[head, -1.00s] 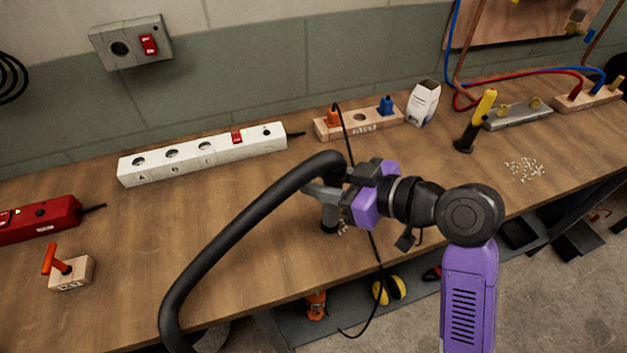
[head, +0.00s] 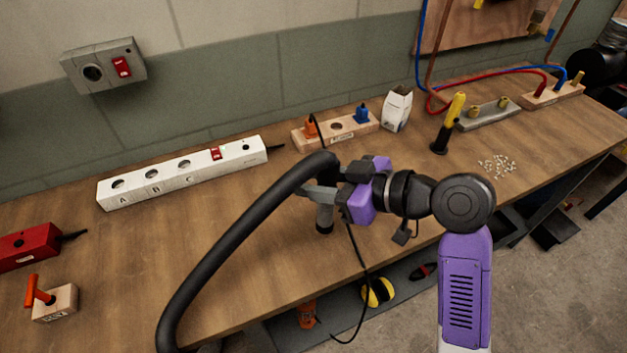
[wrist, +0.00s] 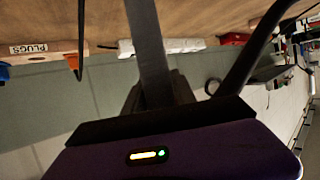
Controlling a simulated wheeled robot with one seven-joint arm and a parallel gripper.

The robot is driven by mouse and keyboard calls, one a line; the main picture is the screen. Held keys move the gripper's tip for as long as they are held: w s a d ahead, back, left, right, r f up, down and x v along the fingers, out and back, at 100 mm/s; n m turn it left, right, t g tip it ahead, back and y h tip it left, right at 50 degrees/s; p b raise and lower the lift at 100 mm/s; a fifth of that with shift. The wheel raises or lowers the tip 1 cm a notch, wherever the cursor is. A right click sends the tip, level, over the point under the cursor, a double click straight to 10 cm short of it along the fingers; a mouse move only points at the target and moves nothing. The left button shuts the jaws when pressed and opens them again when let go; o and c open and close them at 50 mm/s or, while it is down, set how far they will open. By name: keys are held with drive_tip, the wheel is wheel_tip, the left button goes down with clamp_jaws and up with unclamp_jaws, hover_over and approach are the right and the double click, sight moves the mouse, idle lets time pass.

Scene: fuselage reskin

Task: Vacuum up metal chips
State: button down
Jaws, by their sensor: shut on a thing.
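My gripper (head: 340,197) is shut on the grey vacuum nozzle (head: 324,216), which is fixed to a thick black hose (head: 235,243). The nozzle points down at the wooden bench, near its front edge; I cannot tell whether its tip touches the surface. The hose also shows in the wrist view (wrist: 245,62), with the grey nozzle pipe (wrist: 150,60) in front of the jaws. A pile of pale metal chips (head: 497,166) lies on the right part of the bench, to the right of my gripper and apart from it. No chips show around the nozzle tip.
The bench (head: 250,270) also bears a white power strip (head: 185,173), a plug block (head: 336,130), a white carton (head: 397,108), a yellow-handled tool (head: 448,123) left of the chips and a red box (head: 30,247). Bench between nozzle and chips looks clear.

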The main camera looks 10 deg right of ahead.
sight(324, 159)
drive_tip(key=shift+r+p, duration=2.15)
drive_tip(key=shift+r, duration=0.7)
